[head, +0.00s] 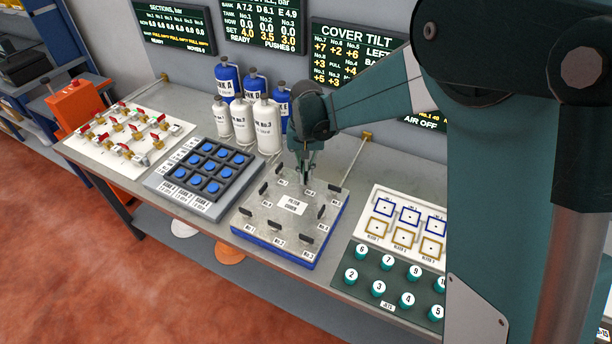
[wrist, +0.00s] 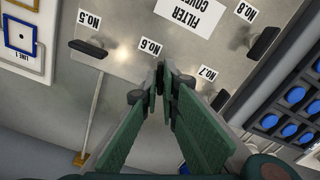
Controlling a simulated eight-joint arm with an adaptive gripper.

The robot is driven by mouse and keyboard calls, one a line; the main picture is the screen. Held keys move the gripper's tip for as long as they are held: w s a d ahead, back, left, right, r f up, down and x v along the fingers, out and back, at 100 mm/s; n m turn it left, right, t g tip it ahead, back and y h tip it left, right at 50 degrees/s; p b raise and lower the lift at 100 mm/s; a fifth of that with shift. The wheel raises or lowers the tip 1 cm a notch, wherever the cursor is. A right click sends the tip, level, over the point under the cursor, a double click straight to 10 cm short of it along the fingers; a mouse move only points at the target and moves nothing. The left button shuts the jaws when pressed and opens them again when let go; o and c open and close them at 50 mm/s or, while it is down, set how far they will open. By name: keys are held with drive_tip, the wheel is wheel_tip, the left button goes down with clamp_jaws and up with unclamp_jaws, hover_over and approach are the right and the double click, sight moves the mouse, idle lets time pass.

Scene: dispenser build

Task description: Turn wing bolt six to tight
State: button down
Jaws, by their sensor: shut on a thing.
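The filter cover (head: 262,218) is a grey plate on a blue base, with black wing bolts around its edge. My gripper (head: 306,178) is at the middle of the cover's far edge, pointing down. In the wrist view my gripper (wrist: 164,74) has its fingertips together beside the No.6 label (wrist: 150,47), shut on wing bolt six, which the fingers almost wholly hide. Its angle cannot be made out. Wing bolt five (wrist: 88,48) and wing bolt seven (wrist: 220,100) stand apart on either side. The cover tilt board (head: 355,50) shows several numbers, partly hidden by my arm.
White and blue bottles (head: 242,120) stand behind the cover. A blue-button panel (head: 205,170) is to its left, and a board of numbered green knobs (head: 385,290) to its right. Wing bolt eight (wrist: 263,42) is beyond seven. A thin rod (wrist: 92,120) runs behind the cover.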

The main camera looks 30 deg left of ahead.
sight(306, 176)
drive_tip(key=shift+m+b, duration=0.45)
drive_tip(key=shift+m, duration=1.15)
drive_tip(key=c, duration=2.6)
unclamp_jaws()
drive_tip(key=shift+r, duration=0.1)
drive_tip(key=shift+r, duration=5.95)
drive_tip(key=shift+d, duration=0.1)
